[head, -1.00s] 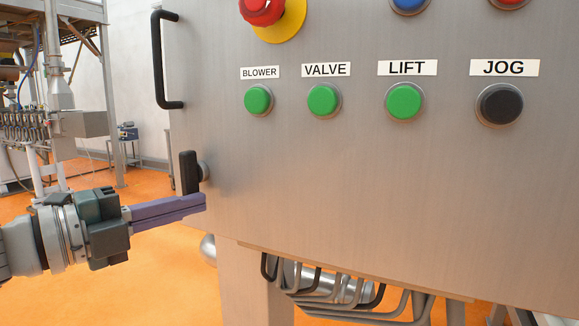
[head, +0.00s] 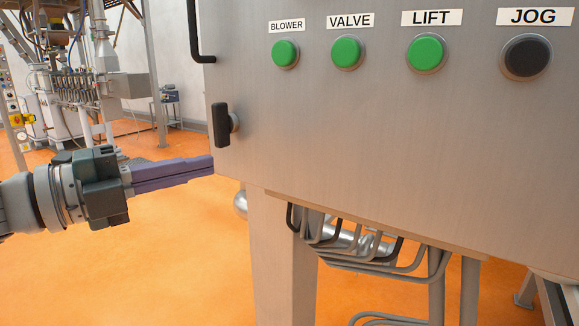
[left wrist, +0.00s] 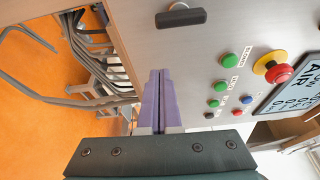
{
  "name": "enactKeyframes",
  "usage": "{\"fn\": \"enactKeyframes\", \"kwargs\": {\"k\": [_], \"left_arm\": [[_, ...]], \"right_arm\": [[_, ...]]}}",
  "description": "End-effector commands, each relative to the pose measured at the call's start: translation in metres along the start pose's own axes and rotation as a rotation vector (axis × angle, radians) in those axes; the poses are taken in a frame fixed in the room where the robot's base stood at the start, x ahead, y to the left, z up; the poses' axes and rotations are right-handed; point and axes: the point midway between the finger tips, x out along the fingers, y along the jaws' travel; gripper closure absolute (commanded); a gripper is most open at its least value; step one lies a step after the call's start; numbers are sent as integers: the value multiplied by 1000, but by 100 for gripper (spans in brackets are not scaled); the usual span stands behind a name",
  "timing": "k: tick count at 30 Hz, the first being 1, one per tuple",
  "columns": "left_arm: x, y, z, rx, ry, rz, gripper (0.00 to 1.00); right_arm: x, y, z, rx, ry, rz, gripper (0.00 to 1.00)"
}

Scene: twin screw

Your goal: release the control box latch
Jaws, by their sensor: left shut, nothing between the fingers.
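The control box (head: 330,140) is a grey metal cabinet filling the right of the head view. Its black latch (head: 221,124) stands upright near the lower left edge of the door; the latch also shows at the top of the left wrist view (left wrist: 181,17). My left gripper (head: 212,163) has purple fingers, shut and empty, with the tips just below the latch in the head view. In the left wrist view the fingers (left wrist: 160,75) point toward the door, apart from the latch. Whether the tips touch the door I cannot tell. My right gripper is out of view.
A black handle (head: 198,35) is above the latch. Green buttons (head: 346,53) and a black JOG button (head: 526,57) sit higher on the door. A red emergency stop (left wrist: 279,73) shows in the wrist view. Cables (head: 350,245) hang beneath the box. Orange floor (head: 150,270) is open at left.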

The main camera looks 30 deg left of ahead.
Motion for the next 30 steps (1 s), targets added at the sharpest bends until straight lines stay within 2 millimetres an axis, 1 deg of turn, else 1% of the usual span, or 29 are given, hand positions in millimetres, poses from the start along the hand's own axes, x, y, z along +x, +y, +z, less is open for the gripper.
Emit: {"fn": "enactKeyframes", "kwargs": {"k": [1,3,6,9,13,26,30], "left_arm": [[-9,1,-1,-2,0,3,100],[-18,1,0,-2,0,3,100],[-28,1,0,-1,0,1,100],[-34,0,0,0,0,1,100],[-37,0,0,1,0,0,100],[-37,0,0,1,0,-1,100],[-35,0,1,-40,-39,3,100]], "right_arm": [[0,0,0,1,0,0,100],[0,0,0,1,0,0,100],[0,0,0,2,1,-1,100],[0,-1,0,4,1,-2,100],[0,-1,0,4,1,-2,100],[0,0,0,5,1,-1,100],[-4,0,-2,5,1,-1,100]]}}
